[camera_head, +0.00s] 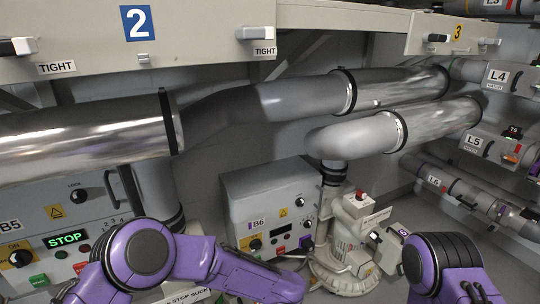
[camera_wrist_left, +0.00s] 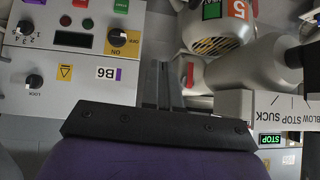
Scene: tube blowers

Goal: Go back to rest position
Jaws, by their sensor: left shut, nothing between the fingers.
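In the left wrist view my left gripper (camera_wrist_left: 165,65) is shut and empty. Its thin dark fingers stand close together beside the B6 control box (camera_wrist_left: 40,65), which appears upside down. In the head view my purple left arm (camera_head: 150,250) reaches from the lower left toward the bottom middle, in front of the B6 box (camera_head: 270,190); I cannot clearly make out its fingers there. My purple right arm (camera_head: 445,265) shows at the lower right, and its gripper is not in view.
A B5 control box (camera_head: 60,215) with a lit green STOP display stands at left. A pale blower (camera_head: 345,240) stands right of B6. Large metal tubes (camera_head: 80,135) run across under a beige shelf (camera_head: 200,35). Pipes labelled L4, L5 and L6 (camera_head: 433,182) line the right wall.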

